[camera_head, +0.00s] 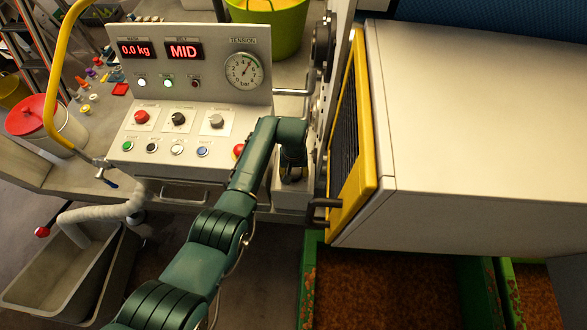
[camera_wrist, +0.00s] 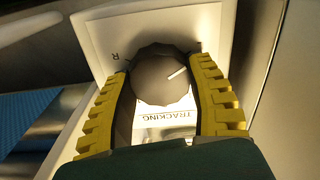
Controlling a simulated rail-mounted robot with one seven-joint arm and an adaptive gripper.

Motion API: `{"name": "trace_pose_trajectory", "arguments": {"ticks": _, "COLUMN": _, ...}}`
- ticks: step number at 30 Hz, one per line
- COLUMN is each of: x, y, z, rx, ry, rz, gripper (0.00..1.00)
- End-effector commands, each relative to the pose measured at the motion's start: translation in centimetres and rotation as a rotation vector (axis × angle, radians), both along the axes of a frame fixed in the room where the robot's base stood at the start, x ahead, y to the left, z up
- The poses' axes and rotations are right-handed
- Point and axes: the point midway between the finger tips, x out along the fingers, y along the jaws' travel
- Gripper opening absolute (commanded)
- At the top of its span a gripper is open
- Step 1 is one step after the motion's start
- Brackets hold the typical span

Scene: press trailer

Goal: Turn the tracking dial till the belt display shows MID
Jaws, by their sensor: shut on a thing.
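The tracking dial (camera_wrist: 160,75) is a dark round knob with a white pointer line, on a white plate with the word TRACKING upside down in the wrist view. The pointer is toward the upper right in that view, between the middle and the right-hand mark. My gripper (camera_wrist: 163,78) is shut on the dial, a yellow ribbed finger on each side. In the head view the dial is hidden by my gripper (camera_head: 291,178) and arm. The belt display (camera_head: 184,50) on the control panel reads MID in red.
The panel (camera_head: 125,160) carries other knobs, several buttons and a tension gauge (camera_head: 244,70). A red stop button (camera_head: 239,150) is close beside my arm. A yellow-framed guard (camera_head: 350,130) and grey housing (camera_head: 470,120) stand just right of my gripper. A metal handle (camera_head: 292,91) is above it.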

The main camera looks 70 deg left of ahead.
Motion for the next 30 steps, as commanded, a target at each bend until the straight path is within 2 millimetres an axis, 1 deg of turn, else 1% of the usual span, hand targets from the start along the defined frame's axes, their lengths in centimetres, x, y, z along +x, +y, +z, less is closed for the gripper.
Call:
{"name": "trace_pose_trajectory", "arguments": {"ticks": 6, "x": -0.1, "y": -0.1, "z": -0.3, "rx": -0.001, "ry": 0.001, "rz": -0.001, "gripper": 0.20}}
{"name": "trace_pose_trajectory", "arguments": {"ticks": 7, "x": -0.1, "y": -0.1, "z": -0.3, "rx": -0.001, "ry": 0.001, "rz": -0.002, "gripper": 0.60}}
{"name": "trace_pose_trajectory", "arguments": {"ticks": 9, "x": -0.1, "y": -0.1, "z": -0.3, "rx": -0.001, "ry": 0.001, "rz": -0.002, "gripper": 0.74}}
{"name": "trace_pose_trajectory", "arguments": {"ticks": 12, "x": -0.1, "y": -0.1, "z": -0.2, "rx": -0.001, "ry": 0.001, "rz": -0.002, "gripper": 0.90}}
{"name": "trace_pose_trajectory", "arguments": {"ticks": 20, "x": 0.0, "y": 0.0, "z": -0.1, "rx": 0.000, "ry": 0.001, "rz": -0.003, "gripper": 0.90}}
{"name": "trace_pose_trajectory", "arguments": {"ticks": 23, "x": 0.0, "y": 0.0, "z": 0.5, "rx": 0.001, "ry": 0.000, "rz": -0.003, "gripper": 0.90}}
{"name": "trace_pose_trajectory", "arguments": {"ticks": 26, "x": 0.0, "y": 0.1, "z": 2.2, "rx": 0.004, "ry": -0.002, "rz": -0.003, "gripper": 0.90}}
{"name": "trace_pose_trajectory", "arguments": {"ticks": 30, "x": 0.0, "y": 0.1, "z": 5.7, "rx": 0.005, "ry": -0.002, "rz": -0.003, "gripper": 0.90}}
